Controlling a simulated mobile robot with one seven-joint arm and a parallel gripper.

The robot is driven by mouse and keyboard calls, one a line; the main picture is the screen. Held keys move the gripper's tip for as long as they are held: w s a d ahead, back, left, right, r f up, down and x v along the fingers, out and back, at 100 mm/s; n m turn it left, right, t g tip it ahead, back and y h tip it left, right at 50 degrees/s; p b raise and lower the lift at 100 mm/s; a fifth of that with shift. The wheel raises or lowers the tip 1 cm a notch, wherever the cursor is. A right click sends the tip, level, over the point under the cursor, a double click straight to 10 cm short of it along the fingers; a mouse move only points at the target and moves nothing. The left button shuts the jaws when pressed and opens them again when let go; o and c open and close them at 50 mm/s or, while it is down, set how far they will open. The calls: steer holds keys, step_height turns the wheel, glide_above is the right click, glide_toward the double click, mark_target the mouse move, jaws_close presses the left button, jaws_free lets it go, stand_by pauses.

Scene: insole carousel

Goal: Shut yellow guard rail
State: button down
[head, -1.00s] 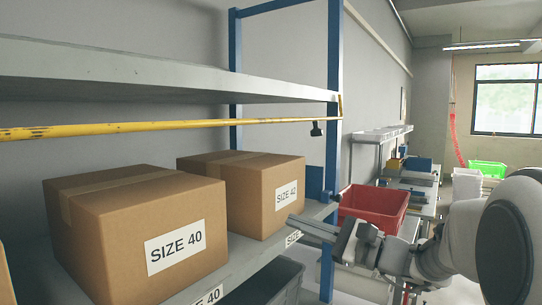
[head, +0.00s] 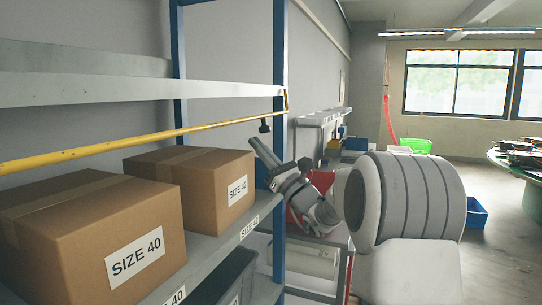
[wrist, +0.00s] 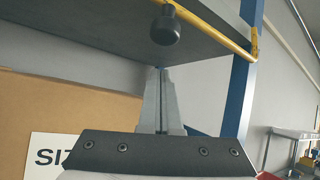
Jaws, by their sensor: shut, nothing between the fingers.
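The yellow guard rail (head: 148,139) runs across the front of the rack, below the upper shelf and in front of the boxes. Its right end meets the blue post. A black knob (head: 265,126) hangs under the rail near that end. The knob (wrist: 166,27) shows large at the top of the wrist view, with the rail (wrist: 216,27) beside it. My gripper (head: 252,141) is shut and empty, raised just below and left of the knob in the head view. In the wrist view its fingertips (wrist: 161,70) point up below the knob, apart from it in the picture.
Cardboard boxes marked SIZE 40 (head: 95,240) and SIZE 42 (head: 200,193) stand on the shelf. The blue post (head: 279,150) is close right of my gripper. A red bin (head: 322,183) is behind my arm. Open floor lies at the right.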

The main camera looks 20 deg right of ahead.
steer(key=shift+s+d+r+p, duration=0.25)
steer(key=shift+s+r+p, duration=0.2)
steer(key=shift+s+r, duration=0.7)
steer(key=shift+s+f, duration=0.1)
steer(key=shift+s+d+n+g+p, duration=0.3)
steer(key=shift+d+g+p, duration=0.05)
steer(key=shift+g+p, duration=0.05)
